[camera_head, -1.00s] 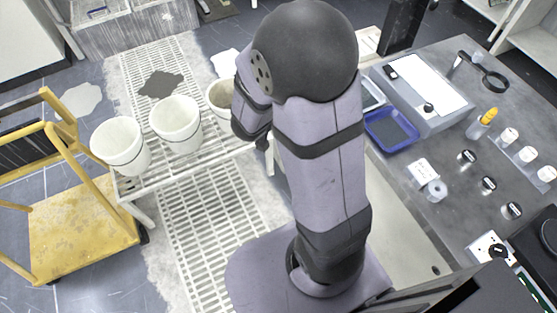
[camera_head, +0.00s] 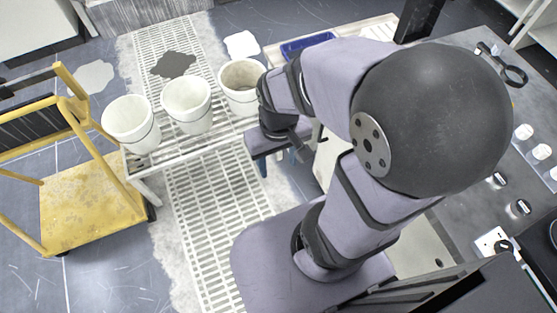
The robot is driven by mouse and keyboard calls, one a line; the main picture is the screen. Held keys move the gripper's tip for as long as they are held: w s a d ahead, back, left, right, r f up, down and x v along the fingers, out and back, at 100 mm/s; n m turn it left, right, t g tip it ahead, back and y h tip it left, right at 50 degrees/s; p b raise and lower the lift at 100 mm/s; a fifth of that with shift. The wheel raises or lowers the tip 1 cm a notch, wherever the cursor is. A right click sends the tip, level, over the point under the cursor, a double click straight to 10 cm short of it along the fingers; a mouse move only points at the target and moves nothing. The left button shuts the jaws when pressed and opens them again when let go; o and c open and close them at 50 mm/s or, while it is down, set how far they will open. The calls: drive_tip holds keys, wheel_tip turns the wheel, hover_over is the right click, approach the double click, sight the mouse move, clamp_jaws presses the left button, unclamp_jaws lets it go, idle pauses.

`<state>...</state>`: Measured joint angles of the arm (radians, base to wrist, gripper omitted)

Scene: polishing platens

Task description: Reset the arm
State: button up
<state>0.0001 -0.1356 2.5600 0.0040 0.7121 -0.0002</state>
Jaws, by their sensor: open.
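My arm bends over the middle of the view, with its large dark elbow at the right. My gripper (camera_head: 278,162) points down at the arm's far end, right of the rightmost bucket. Its two fingertips show apart beneath the wrist, with nothing seen between them. They are small and partly hidden by the gripper body. The gripper appears clear of the buckets and above the floor area beside the white rack.
White buckets (camera_head: 130,124), (camera_head: 187,104), (camera_head: 241,84) stand in a row on a white slatted rack (camera_head: 182,152). A yellow cart (camera_head: 85,205) is at left. A blue tray (camera_head: 307,45) lies behind my arm. A grey bench (camera_head: 535,95) with small items is at right, partly hidden.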

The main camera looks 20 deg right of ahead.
idle(0.3)
wheel_tip(320, 180, up, 19)
drive_tip(key=p, duration=1.9)
wheel_tip(320, 180, down, 19)
drive_tip(key=b, duration=1.9)
drive_tip(key=shift+f, duration=0.15)
wheel_tip(320, 180, down, 20)
drive_tip(key=b, duration=2)
drive_tip(key=shift+f+b, duration=0.25)
drive_tip(key=shift+b, duration=0.15)
drive_tip(key=shift+c, duration=0.6)
